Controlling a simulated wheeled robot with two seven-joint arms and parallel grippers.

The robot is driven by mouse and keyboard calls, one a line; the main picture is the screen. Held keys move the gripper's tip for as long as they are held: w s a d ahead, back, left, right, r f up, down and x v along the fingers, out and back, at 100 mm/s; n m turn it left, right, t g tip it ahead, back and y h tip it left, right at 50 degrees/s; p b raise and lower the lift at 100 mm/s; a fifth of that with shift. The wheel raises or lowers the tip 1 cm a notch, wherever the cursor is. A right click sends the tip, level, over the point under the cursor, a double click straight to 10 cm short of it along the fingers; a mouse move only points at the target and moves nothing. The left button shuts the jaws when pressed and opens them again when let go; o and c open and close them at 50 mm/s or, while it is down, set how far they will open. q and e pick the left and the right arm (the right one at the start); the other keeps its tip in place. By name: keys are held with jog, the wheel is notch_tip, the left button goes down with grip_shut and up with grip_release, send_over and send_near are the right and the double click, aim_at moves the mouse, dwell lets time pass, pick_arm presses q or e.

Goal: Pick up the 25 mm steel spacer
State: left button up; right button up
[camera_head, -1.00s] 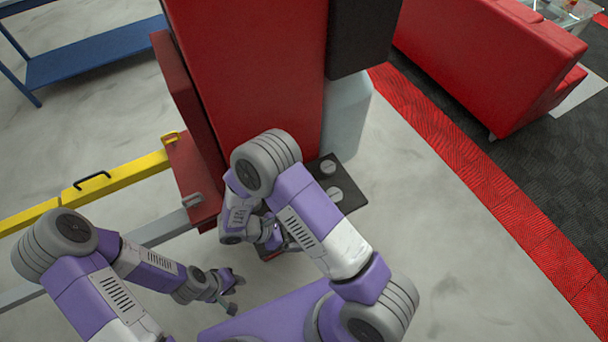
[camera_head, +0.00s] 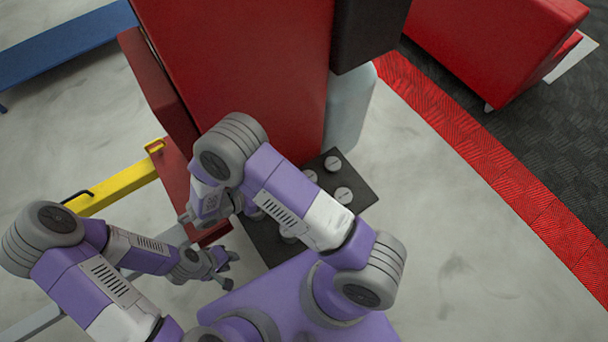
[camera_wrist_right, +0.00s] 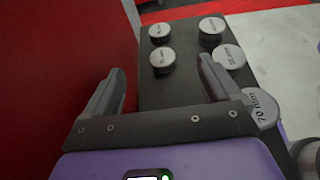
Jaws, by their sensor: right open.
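Several round silver-topped steel spacers stand on a black tray (camera_wrist_right: 182,97); the tray also shows in the head view (camera_head: 360,193). In the right wrist view, a small spacer (camera_wrist_right: 162,60) lies between the open fingers of my right gripper (camera_wrist_right: 161,65), with another small one (camera_wrist_right: 160,32) beyond it. Their labels are too small to read, so I cannot tell which is 25 mm. Larger spacers stand along the right, one marked 70 mm (camera_wrist_right: 258,108). My left gripper (camera_head: 231,270) is open and empty, left of the tray.
A tall red machine (camera_head: 235,70) stands directly behind and left of the tray; its red wall (camera_wrist_right: 65,70) is close to my right gripper's left finger. A yellow bar (camera_head: 115,188) lies at left. A red sofa (camera_head: 490,40) is far right. Grey floor right of the tray is clear.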

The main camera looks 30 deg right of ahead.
jog(key=f+b, duration=0.4)
jog(key=shift+w+f, duration=0.2)
jog(key=shift+f, duration=0.1)
jog(key=shift+f+b, duration=0.6)
jog(key=shift+d+f, duration=0.15)
jog(key=b+x, duration=0.1)
jog(key=x, duration=1)
jog(key=shift+w+d+f+b, duration=0.1)
jog(key=shift+d+f+b, duration=0.05)
jog(key=shift+d+b, duration=0.15)
jog(key=c, duration=1.3)
